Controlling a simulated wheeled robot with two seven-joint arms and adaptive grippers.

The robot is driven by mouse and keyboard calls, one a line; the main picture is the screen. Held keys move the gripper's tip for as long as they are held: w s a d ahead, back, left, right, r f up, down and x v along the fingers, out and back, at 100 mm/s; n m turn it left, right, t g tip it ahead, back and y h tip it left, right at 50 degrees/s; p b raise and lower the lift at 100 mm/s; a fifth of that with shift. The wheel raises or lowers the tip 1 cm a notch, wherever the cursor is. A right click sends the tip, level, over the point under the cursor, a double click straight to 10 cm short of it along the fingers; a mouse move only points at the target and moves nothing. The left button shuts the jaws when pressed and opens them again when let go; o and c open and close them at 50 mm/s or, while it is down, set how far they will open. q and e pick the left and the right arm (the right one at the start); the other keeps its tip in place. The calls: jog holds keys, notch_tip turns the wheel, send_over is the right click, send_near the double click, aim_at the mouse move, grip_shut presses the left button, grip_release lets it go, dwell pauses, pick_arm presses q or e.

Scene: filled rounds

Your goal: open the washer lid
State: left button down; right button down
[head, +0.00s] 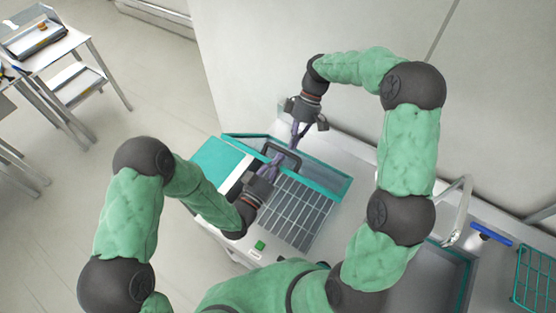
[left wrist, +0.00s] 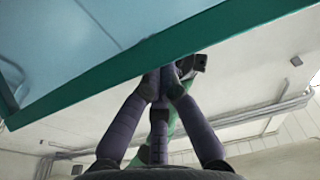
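The washer (head: 212,163) is a white and teal machine below my arms, with a wire rack (head: 297,212) showing inside. Its lid (head: 322,176), a glassy panel with a teal frame, stands raised and tilted at the back of the rack. A dark handle (head: 291,152) shows by it. My left gripper (head: 274,161) is at the lid, its purple fingers drawn together. In the left wrist view the fingertips (left wrist: 163,82) meet by the teal lid edge (left wrist: 185,45); I cannot tell contact. My right gripper (head: 294,146) points down just behind the lid; its finger gap is unclear.
A wall (head: 290,45) rises close behind the washer. A counter with a sink basin, a tap (head: 459,208), a blue-handled tool (head: 491,234) and a teal wire rack (head: 536,278) lies to the right. Side tables (head: 50,50) stand far left; the floor between is clear.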

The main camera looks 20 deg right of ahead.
pick_arm(q)
jog(key=shift+w+d+r, duration=0.55)
jog(key=shift+d+r, duration=0.1)
jog(key=shift+r, duration=0.1)
jog(key=shift+w+d+r, duration=0.1)
jog(key=shift+r, duration=0.15)
pick_arm(e)
jog(key=shift+s+a+f, duration=0.15)
jog(key=shift+s+a, duration=0.05)
jog(key=shift+a, duration=0.05)
pick_arm(q)
jog(key=shift+r, duration=0.15)
pick_arm(e)
jog(key=c, duration=1)
grip_release()
jog(key=shift+s+a, duration=0.1)
jog(key=shift+c, duration=0.2)
pick_arm(q)
jog(key=shift+f, duration=0.2)
pick_arm(e)
jog(key=shift+d, duration=0.25)
pick_arm(q)
jog(key=shift+f, duration=0.1)
pick_arm(e)
jog(key=shift+w, duration=0.2)
